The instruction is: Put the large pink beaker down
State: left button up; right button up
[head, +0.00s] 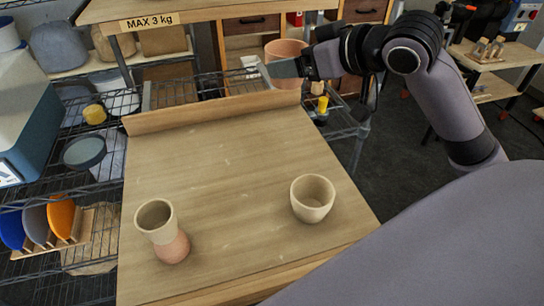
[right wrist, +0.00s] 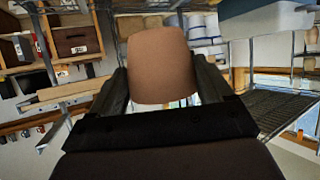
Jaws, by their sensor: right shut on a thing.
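The large pink beaker (head: 286,49) is held up beyond the back right of the wooden table (head: 235,165), below the upper shelf. My right gripper (head: 284,68) is shut on it, with the arm coming in from the right. In the right wrist view the beaker (right wrist: 160,62) fills the space between the two fingers (right wrist: 160,92). It looks roughly upright in the head view. What is directly beneath it is partly hidden by the gripper and the table's back board. My left gripper is not in view.
A cream cup (head: 313,205) stands at the table's right. At the left, a cream cup (head: 155,228) sits above a pink one (head: 172,250). A wooden board (head: 215,109) edges the table's back; wire shelving (head: 85,190) stands left. The table's middle is clear.

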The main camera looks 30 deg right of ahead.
jog(key=shift+a+r, duration=0.15)
jog(key=shift+r, duration=0.3)
jog(key=shift+f+b, duration=1.75)
jog(key=shift+f, duration=8.15)
jog(key=shift+f, duration=0.15)
jog(key=o, duration=1.1)
jog(key=shift+c, duration=0.2)
